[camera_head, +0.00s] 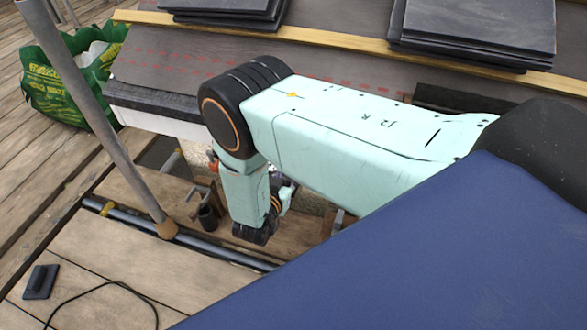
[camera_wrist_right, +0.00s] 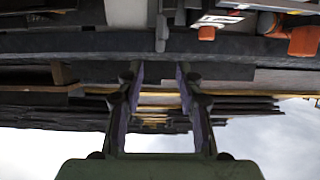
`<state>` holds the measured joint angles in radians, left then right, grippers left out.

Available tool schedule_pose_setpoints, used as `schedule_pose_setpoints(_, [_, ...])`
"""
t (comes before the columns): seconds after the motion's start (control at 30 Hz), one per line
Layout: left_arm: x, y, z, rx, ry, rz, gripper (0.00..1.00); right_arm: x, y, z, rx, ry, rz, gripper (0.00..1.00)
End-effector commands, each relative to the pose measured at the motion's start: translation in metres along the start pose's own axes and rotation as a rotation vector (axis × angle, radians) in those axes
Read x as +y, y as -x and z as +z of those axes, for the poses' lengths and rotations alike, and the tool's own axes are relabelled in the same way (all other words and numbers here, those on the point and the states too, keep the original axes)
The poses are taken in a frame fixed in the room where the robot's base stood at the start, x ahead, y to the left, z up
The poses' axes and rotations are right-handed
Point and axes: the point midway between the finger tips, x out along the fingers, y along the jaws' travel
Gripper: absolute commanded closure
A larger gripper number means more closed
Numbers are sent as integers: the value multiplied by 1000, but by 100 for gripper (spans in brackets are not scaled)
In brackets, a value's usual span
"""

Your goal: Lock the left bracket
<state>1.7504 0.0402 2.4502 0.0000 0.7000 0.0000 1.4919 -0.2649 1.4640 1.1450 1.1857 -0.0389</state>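In the head view a small metal bracket-like fitting (camera_head: 194,192) with a dark cylinder (camera_head: 208,217) stands on the planks, left of my right forearm. I cannot tell whether it is the left bracket or whether it is locked. My right arm comes in from the right and bends down beside it; its gripper is hidden there. In the right wrist view my right gripper (camera_wrist_right: 159,76) is open, its two fingers apart with nothing between them. A thin grey upright part (camera_wrist_right: 161,33) lies beyond the fingertips. My left gripper is not in view.
A grey pole (camera_head: 90,100) slants down to the planks on the left. A green bag (camera_head: 50,88) stands at the far left. Stacked dark slates (camera_head: 485,25) lie on the roof. Orange parts (camera_wrist_right: 303,41) show in the wrist view.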

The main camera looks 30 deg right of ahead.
Motion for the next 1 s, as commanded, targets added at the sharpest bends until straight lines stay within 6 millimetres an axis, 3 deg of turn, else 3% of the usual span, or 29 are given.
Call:
schedule_pose_setpoints(0.2, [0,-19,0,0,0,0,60,1,-38,3,0,-2,2,64])
schedule_pose_setpoints(0.4, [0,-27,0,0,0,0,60,0,-59,2,-1,0,0,64])
schedule_pose_setpoints(0.77, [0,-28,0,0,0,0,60,0,-65,1,-2,1,-2,64])
schedule_pose_setpoints(1.0, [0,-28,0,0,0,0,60,0,-65,1,-2,1,-2,83])
